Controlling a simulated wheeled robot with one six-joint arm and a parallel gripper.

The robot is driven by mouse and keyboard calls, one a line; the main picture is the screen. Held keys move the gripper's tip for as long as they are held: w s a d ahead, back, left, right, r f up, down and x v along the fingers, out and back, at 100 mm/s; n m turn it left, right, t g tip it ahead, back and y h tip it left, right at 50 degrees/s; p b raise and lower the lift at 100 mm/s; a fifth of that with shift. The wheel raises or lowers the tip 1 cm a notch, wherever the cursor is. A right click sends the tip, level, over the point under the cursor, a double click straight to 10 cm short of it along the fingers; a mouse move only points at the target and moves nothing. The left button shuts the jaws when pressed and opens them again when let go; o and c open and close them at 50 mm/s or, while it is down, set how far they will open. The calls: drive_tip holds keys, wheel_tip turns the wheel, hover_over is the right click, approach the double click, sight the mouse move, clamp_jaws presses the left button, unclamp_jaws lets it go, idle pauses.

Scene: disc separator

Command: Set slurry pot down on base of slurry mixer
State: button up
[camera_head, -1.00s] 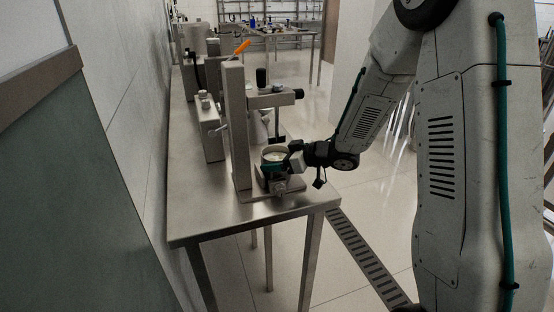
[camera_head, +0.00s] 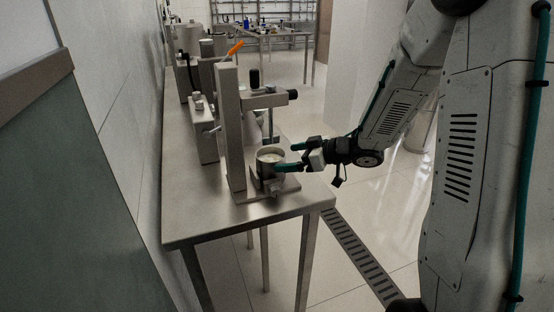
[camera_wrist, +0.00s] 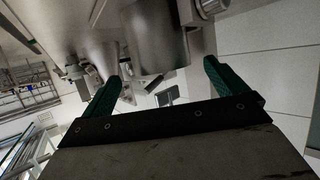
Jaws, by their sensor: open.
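The slurry pot (camera_head: 270,157), a grey metal cup with pale contents, stands upright on the base (camera_head: 288,186) of the slurry mixer (camera_head: 230,130), beside its column and below its side arm. My gripper (camera_head: 287,158) is just right of the pot, with its green fingers spread apart and pointing at it. In the wrist view the pot (camera_wrist: 155,38) is a grey cylinder ahead of the open gripper (camera_wrist: 161,72), with a gap between. The near finger covers part of the pot's lower side in the head view.
The steel table (camera_head: 200,215) carries the mixer near its front right end. A grey boxy device (camera_head: 205,135) and other equipment stand farther back on it. A wall runs along the left. The floor to the right is clear, with a drain grate (camera_head: 355,255).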

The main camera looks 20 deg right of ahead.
drive_tip(key=s+d+r+m+h, duration=0.75)
drive_tip(key=d+r+h, duration=0.25)
drive_tip(key=r+h, duration=0.25)
drive_tip(key=s+a+g+y, duration=0.1)
drive_tip(key=s+a+g, duration=0.3)
drive_tip(key=s, duration=0.9)
drive_tip(key=s+a+f+m+g+y, duration=0.1)
drive_tip(key=s+a+g, duration=0.3)
drive_tip(key=s, duration=0.9)
drive_tip(key=a+y, duration=0.1)
drive_tip(key=a, duration=0.2)
drive_tip(key=shift+a, duration=0.3)
drive_tip(key=shift+f+m, duration=0.1)
drive_tip(key=shift+m, duration=0.15)
